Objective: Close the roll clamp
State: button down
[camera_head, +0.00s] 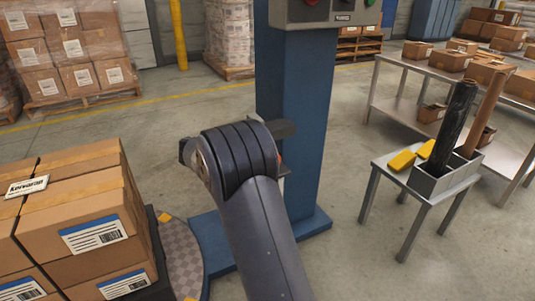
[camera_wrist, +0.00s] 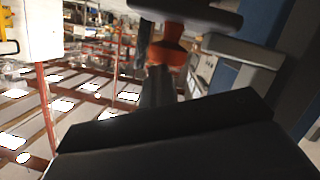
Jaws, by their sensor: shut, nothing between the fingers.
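The roll clamp cannot be made out for certain. In the wrist view an orange-red part (camera_wrist: 168,46) sits under a dark rounded piece, just beyond my gripper (camera_wrist: 165,115); it may belong to the clamp. My gripper shows as a dark wedge across the bottom of that view, shut and empty. Whether it touches the orange-red part cannot be told. In the head view my arm reaches up in front of the blue column (camera_head: 290,100) and hides the gripper. A dark bar (camera_head: 283,128) and a small bit of red show at the arm's right edge.
Stacked cartons (camera_head: 75,205) stand on a round turntable (camera_head: 182,262) at left. A control box (camera_head: 320,12) tops the column. A small table (camera_head: 400,172) at right holds yellow pieces (camera_head: 402,160) and a bin (camera_head: 440,180) with upright rolls. Floor between column and table is clear.

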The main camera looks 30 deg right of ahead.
notch_tip(320, 180, up, 4)
jog(key=shift+s+d+f+p, duration=0.1)
jog(key=shift+d+f+p, duration=0.05)
jog(key=shift+p, duration=0.75)
jog(key=s+p+v, duration=0.2)
jog(key=p+v, duration=0.1)
jog(key=v, duration=0.7)
jog(key=shift+w+r, duration=0.35)
jog(key=b+x, duration=0.1)
jog(key=x, duration=0.2)
jog(key=w+b+x, duration=0.1)
jog(key=x, duration=0.2)
jog(key=f+b+x, duration=0.1)
jog(key=x, duration=0.3)
jog(key=shift+w+d+f+b, duration=0.1)
jog(key=shift+w+f+b, duration=0.05)
jog(key=shift+b, duration=0.25)
jog(key=f, duration=0.2)
jog(key=f+b, duration=0.1)
jog(key=shift+w+a+f, duration=0.1)
jog(key=shift+a+f, duration=0.05)
jog(key=shift+a, duration=0.1)
